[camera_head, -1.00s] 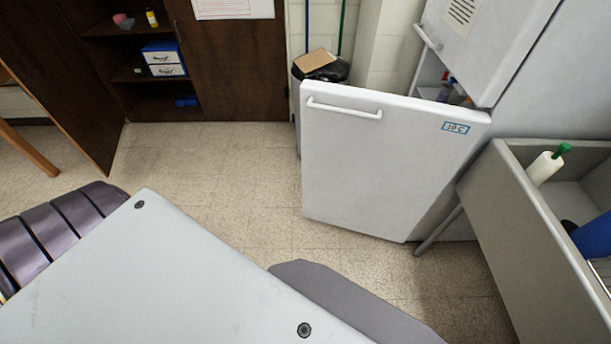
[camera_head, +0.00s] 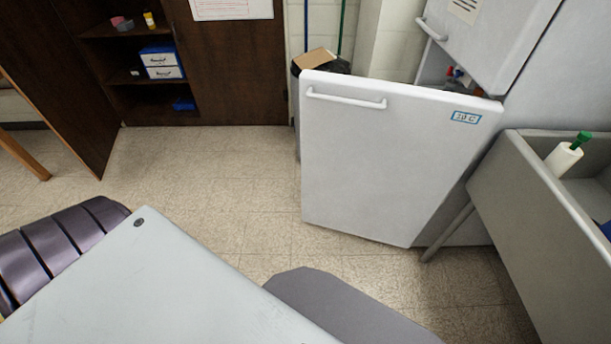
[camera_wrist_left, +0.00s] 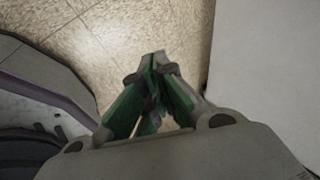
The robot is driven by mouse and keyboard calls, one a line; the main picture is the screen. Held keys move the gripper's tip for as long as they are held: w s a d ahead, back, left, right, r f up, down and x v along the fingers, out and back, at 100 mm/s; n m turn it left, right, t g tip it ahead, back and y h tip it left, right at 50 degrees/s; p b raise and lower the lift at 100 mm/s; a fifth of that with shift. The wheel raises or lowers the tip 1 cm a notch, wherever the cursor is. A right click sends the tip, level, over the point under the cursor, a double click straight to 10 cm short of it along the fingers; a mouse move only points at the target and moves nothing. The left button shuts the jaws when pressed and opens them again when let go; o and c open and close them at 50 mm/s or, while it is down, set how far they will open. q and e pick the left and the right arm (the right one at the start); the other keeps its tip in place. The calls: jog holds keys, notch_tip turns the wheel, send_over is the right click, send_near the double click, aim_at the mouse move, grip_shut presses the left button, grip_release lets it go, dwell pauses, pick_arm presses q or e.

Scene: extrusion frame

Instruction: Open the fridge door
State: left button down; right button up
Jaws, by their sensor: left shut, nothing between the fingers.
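The fridge door (camera_head: 385,165) is white, with a horizontal white handle (camera_head: 346,98) near its top left and a blue-edged label at its top right. It stands swung well out from the fridge body (camera_head: 485,30), and a few items show inside above its top edge. In the left wrist view my left gripper (camera_wrist_left: 158,58) is shut and empty, its green-lined fingers meeting above the tiled floor. A plain white surface (camera_wrist_left: 265,60), perhaps the door, lies to its right, apart from the fingertips. My right gripper is in neither view.
A grey sink (camera_head: 545,235) with a white bottle stands at the right, close to the door's hinge side. A bin (camera_head: 296,90) with a cardboard piece is behind the door. A dark wooden cabinet (camera_head: 235,75) stands open at the back left. The floor (camera_head: 210,175) between is clear.

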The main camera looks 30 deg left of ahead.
pick_arm(q)
jog(key=w+a+r+m+t+y+b, duration=0.1)
jog(key=w+a+r+m+t+b, duration=0.15)
jog(key=w+r+m+b, duration=0.45)
jog(key=w+a+r+m+t+y+b, duration=0.1)
jog(key=w+a+r+m+t+b, duration=0.25)
jog(key=w, duration=0.55)
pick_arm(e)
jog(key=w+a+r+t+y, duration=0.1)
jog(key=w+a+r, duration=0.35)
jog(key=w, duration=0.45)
pick_arm(q)
jog(key=w+a+r+m+t+y+b, duration=0.1)
jog(key=r+m+b, duration=0.3)
jog(key=r, duration=0.6)
jog(key=w+a+r+m+t+y+b, duration=0.2)
jog(key=r+b, duration=0.4)
jog(key=r, duration=0.4)
jog(key=shift+a+r+m+t+y, duration=0.2)
jog(key=shift+a+m+t+y, duration=0.3)
jog(key=shift+a+m+y, duration=0.45)
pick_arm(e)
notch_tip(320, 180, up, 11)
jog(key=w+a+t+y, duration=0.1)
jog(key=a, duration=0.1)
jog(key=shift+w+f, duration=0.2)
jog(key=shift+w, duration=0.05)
